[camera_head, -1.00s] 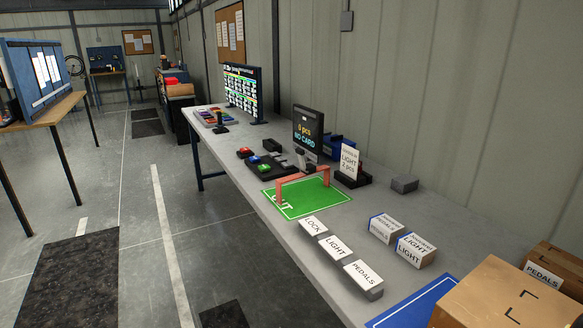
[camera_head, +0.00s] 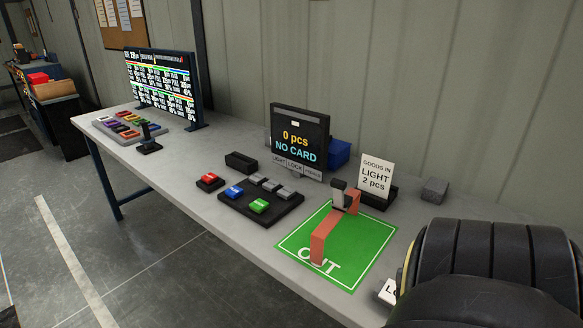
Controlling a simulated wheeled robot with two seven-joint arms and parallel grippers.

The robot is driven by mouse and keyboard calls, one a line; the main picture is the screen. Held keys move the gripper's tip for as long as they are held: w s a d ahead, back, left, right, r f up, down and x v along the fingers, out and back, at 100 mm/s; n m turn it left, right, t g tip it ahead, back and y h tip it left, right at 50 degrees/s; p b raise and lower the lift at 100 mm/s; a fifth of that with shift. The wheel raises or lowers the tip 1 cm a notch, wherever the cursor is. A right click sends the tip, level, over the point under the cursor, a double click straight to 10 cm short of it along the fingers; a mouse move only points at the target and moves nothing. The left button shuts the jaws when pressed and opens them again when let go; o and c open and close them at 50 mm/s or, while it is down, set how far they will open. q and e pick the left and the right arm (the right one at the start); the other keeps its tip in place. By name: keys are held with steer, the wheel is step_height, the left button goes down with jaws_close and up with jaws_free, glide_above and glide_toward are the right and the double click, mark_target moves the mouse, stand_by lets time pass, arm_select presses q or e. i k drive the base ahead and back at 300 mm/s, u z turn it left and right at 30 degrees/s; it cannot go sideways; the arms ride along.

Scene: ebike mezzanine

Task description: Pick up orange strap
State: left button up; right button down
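A grey tray (camera_head: 118,139) with several small coloured pieces, in yellow, purple, red and orange tones, lies at the far left end of the table (camera_head: 215,195). The pieces are too small for me to single out an orange strap among them for certain. A dark ribbed part of my own arm fills the lower right corner. Neither of my grippers shows.
A large monitor (camera_head: 160,85) stands behind the tray, with a small black stand (camera_head: 149,146) in front. Mid-table are a button panel (camera_head: 285,207), a NO CARD display (camera_head: 299,137) and a LIGHT card (camera_head: 375,178). The tabletop between stand and buttons is clear.

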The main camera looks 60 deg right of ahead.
mark_target(352, 199)
steer(key=i, duration=0.3)
steer(key=z, duration=2.95)
